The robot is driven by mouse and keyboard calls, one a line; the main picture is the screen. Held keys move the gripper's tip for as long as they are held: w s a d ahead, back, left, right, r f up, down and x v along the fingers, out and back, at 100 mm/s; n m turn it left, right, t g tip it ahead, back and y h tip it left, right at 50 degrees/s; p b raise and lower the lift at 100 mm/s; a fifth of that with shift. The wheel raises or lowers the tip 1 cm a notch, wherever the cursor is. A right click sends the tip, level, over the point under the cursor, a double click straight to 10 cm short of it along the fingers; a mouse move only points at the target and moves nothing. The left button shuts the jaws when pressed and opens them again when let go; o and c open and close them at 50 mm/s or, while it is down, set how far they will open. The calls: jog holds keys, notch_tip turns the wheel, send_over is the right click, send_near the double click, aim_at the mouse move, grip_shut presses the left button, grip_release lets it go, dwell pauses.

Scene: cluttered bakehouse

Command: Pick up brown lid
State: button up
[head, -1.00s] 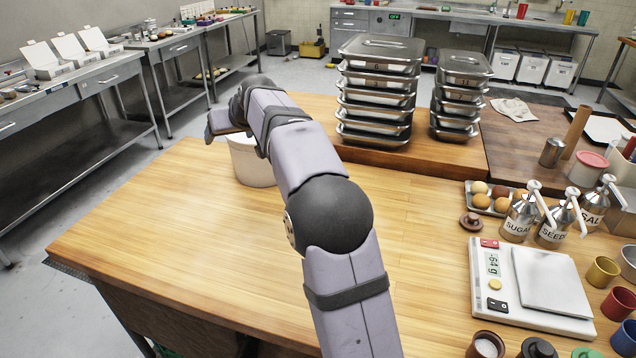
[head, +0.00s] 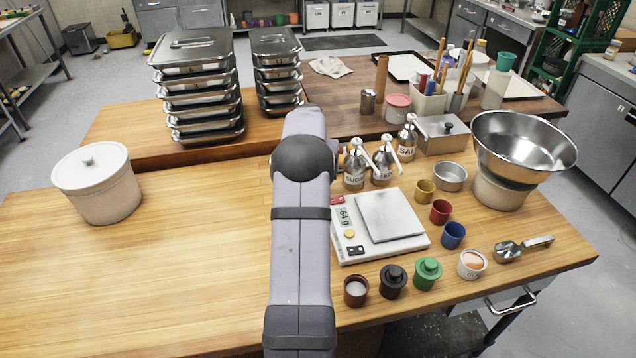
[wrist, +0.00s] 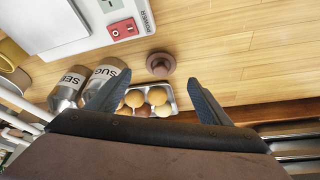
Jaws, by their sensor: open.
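The brown lid (wrist: 160,64) lies on the wooden worktop in the wrist view, round with a knob in its middle. It sits between the scale and a small tray of round buns. My gripper (wrist: 156,78) is open and empty, with its two blue-grey fingers apart. The lid shows just beyond the fingertips, roughly centred between them, with no contact visible. In the head view my arm hides the lid and the gripper.
The bun tray (wrist: 172,103) and metal shakers (wrist: 83,82) are close to the fingers. The scale (head: 345,240) is near the lid. Stacked steel pans (head: 195,95) stand behind. Several cups, including a red cup (head: 440,211), stand right. The worktop around the white pot (head: 98,190) is largely clear.

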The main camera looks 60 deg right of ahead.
jog(key=shift+p+x, duration=0.5)
jog(key=shift+x, duration=0.55)
jog(key=shift+w, duration=0.1)
jog(key=shift+p+x, duration=1.5)
jog(key=shift+x, duration=1.1)
jog(key=shift+r, duration=0.1)
jog(key=c, duration=1.1)
